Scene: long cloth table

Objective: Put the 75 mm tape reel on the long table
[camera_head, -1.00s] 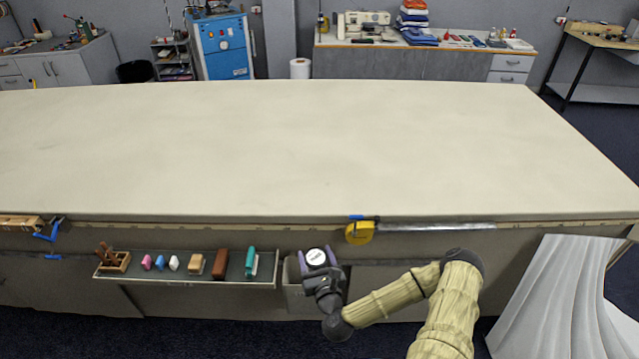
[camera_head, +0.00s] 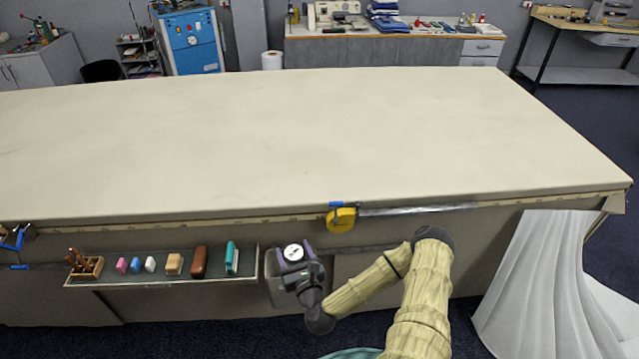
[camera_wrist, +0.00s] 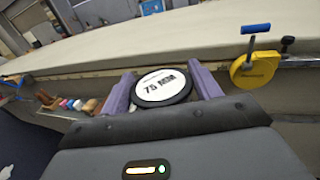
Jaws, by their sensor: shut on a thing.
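The 75 mm tape reel (camera_wrist: 160,86) is a round black reel with a white face marked "75 MM". In the wrist view it sits between the two purple fingers of my gripper (camera_wrist: 163,92), which is shut on it. In the head view the white-faced reel (camera_head: 293,252) is held in my gripper (camera_head: 295,257), in front of the table's near side and below the top's edge. The long table (camera_head: 270,130) has a wide, bare cream cloth top. It also shows in the wrist view (camera_wrist: 150,45), beyond the gripper.
A side tray (camera_head: 150,279) left of my gripper holds several small blocks. White cloth (camera_head: 545,270) drapes at the right. The tabletop is clear.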

